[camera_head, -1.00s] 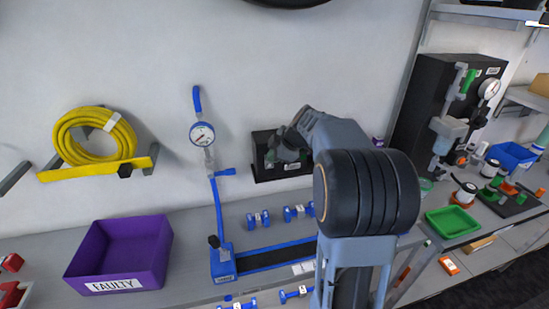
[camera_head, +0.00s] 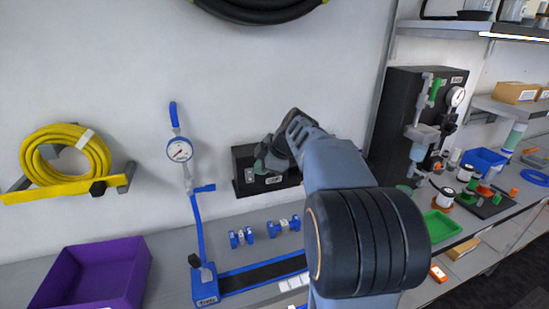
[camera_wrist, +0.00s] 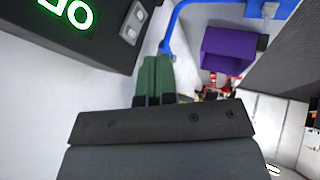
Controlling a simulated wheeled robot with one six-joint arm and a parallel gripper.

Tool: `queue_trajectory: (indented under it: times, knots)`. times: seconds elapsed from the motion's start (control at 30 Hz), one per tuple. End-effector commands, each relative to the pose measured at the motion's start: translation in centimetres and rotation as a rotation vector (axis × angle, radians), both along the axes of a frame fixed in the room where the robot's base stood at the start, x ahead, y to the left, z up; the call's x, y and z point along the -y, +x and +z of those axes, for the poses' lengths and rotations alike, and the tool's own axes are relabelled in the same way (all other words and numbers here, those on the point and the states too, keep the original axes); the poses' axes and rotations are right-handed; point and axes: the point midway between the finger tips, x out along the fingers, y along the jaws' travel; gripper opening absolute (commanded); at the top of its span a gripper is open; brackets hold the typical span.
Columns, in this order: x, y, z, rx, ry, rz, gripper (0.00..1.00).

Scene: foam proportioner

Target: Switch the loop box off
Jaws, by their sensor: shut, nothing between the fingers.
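The black box on the wall (camera_head: 242,182), which I take to be the loop box, is partly hidden behind my gripper (camera_head: 264,160) in the head view. In the wrist view the black box (camera_wrist: 105,50) fills the upper left, with glowing green-edged characters and a grey rocker switch plate (camera_wrist: 132,24). My gripper's green fingers (camera_wrist: 155,77) are shut and empty, just beside the box's edge and below the switch plate in the picture. I cannot tell whether they touch the box or which way the switch is set.
A pressure gauge (camera_head: 179,150) on a blue stand is left of the box. A purple bin (camera_head: 95,275) and a yellow hose coil (camera_head: 65,155) are farther left. Blue fittings (camera_head: 283,227) lie on the bench below. A black panel (camera_head: 395,120) stands to the right.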

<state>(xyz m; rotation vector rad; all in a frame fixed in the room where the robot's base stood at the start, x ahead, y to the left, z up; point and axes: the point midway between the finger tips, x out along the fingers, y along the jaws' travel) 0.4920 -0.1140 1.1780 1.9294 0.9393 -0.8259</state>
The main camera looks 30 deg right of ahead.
Motion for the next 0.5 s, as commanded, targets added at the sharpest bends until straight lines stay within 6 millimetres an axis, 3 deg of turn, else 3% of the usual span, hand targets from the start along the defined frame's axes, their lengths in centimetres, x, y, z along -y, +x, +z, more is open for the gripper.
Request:
queue_trajectory:
  times: [0.2, 0.5]
  knots:
    - [1.4, -1.5, 3.7, 0.001, 0.0, -0.002, 0.0]
    - [2.4, -2.6, 6.4, -0.002, 0.001, -0.001, 0.0]
